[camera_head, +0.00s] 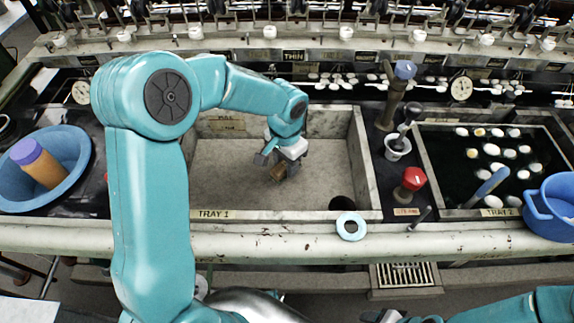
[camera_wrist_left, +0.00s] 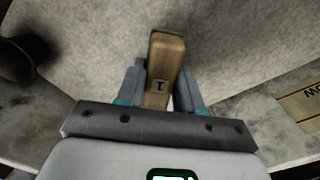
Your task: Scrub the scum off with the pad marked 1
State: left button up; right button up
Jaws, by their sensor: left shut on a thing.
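My left gripper (camera_head: 277,165) is inside the left basin (camera_head: 230,180), the one labelled TRAY 1. It is shut on a wooden pad (camera_head: 279,173), held low over or on the basin floor; I cannot tell if it touches. In the left wrist view the pad (camera_wrist_left: 165,70) sits between the fingers (camera_wrist_left: 160,88), with a dark mark like a 1 on its end and a thin green layer at its far edge. I cannot make out distinct scum on the grey floor. Part of my right arm shows at the bottom right; its gripper (camera_head: 383,316) is barely in frame.
A dark round opening (camera_head: 342,203) is in the basin's front right corner, with a pale blue ring (camera_head: 351,226) on the front ledge. A red knob (camera_head: 411,179) and a ladle cup (camera_head: 397,147) stand right of the basin. Blue bowl (camera_head: 70,150) left; cocoon-filled TRAY 2 (camera_head: 427,180) right.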

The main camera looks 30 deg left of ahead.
pick_arm(q)
jog(key=shift+s+r, duration=0.1)
jog(key=shift+r, duration=0.35)
jog(key=shift+r+p, duration=0.65)
jog(key=shift+p, duration=0.1)
notch_tip(320, 180, up, 2)
jog(key=shift+r+p, duration=0.2)
jog(key=shift+p, duration=0.6)
jog(key=shift+r+p, duration=0.5)
jog(key=shift+r, duration=0.1)
